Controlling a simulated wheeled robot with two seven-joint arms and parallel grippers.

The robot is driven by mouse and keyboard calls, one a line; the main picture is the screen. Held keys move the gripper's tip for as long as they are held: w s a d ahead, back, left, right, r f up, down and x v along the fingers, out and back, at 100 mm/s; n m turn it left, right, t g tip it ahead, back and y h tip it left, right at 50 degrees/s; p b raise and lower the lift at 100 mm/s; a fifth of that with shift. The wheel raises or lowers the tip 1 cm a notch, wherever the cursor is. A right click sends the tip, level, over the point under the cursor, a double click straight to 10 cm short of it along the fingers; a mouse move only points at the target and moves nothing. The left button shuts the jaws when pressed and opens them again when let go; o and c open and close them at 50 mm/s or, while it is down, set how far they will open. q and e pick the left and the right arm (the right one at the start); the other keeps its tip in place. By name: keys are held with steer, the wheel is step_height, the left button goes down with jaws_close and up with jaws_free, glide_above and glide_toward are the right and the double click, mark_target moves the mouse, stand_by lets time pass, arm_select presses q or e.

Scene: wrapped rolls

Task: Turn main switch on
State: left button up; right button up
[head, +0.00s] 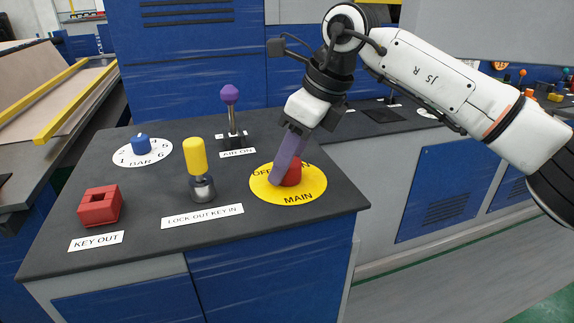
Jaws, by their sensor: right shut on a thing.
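The main switch is a red knob (293,173) on a round yellow plate (300,197) marked MAIN, at the right side of the dark panel top. Part of the plate's OFF/ON lettering is hidden behind my gripper. My right gripper (282,176) comes down from the upper right, tilted, with its purple fingers at the red knob. It is shut on the knob, and the near finger covers the knob's left part. The knob's exact turn angle cannot be told. My left gripper is not in view.
Left of the switch stand a yellow-handled lock out key (196,160), a purple-topped AIR ON lever (230,97), a blue BAR knob (141,142) and a red KEY OUT block (100,206). The panel's front right corner (345,200) is bare.

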steer(key=m+b, duration=0.1)
steer(key=m, duration=0.1)
steer(key=m+t+h+b, duration=0.1)
steer(key=m+b, duration=0.1)
steer(key=m, duration=0.1)
steer(key=shift+f+t+b, duration=0.15)
steer(key=shift+t+b, duration=0.15)
steer(key=m+h+b, duration=0.1)
steer(key=m, duration=0.3)
steer(key=shift+t+h+b, duration=0.4)
steer(key=shift+d+m+h+b, duration=0.1)
steer(key=shift+m+h+b, duration=0.2)
steer(key=shift+m, duration=0.6)
steer(key=m, duration=0.1)
steer(key=m+h, duration=0.1)
steer(key=m, duration=0.1)
steer(key=shift+r+m+h, duration=0.2)
steer(key=shift+m+h, duration=0.1)
steer(key=shift+m, duration=0.9)
steer(key=o, duration=1)
steer(key=shift+o, duration=0.2)
